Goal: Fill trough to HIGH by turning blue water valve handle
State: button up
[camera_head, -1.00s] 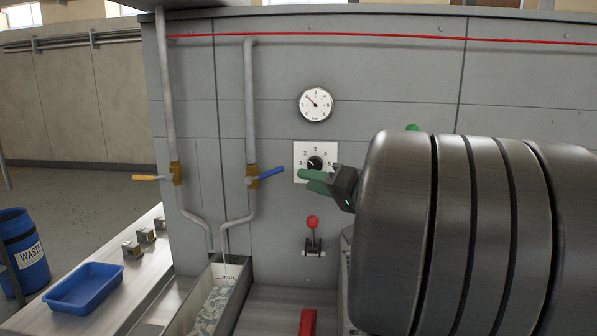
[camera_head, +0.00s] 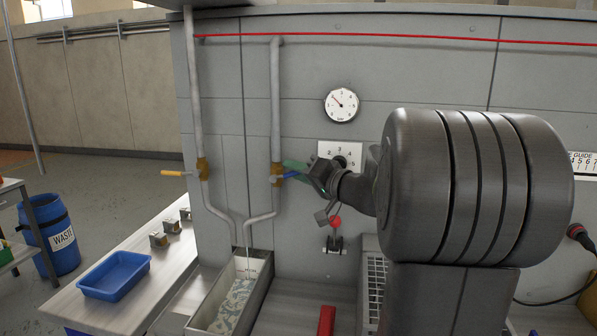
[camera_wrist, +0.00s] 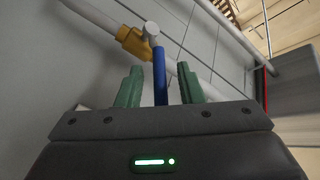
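The blue valve handle (camera_head: 286,177) sticks out to the right from a brass valve body (camera_head: 276,172) on the right-hand pipe. In the wrist view the blue handle (camera_wrist: 160,78) stands between the two green fingers of my gripper (camera_wrist: 159,80), with gaps visible on both sides. In the head view my gripper (camera_head: 299,168) is at the handle's outer end and partly hides it. The trough (camera_head: 259,290) below the pipes holds pale, patterned liquid or cloth. Its level against the small wall marks cannot be read clearly.
A yellow-handled valve (camera_head: 175,173) sits on the left pipe. A dial plate (camera_head: 326,150), a round gauge (camera_head: 341,104) and a red-knobbed lever (camera_head: 335,222) are right of the valve, close to my arm. A blue tray (camera_head: 114,275) lies on the bench.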

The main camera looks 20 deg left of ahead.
grip_shut()
jog(key=shift+f, duration=0.15)
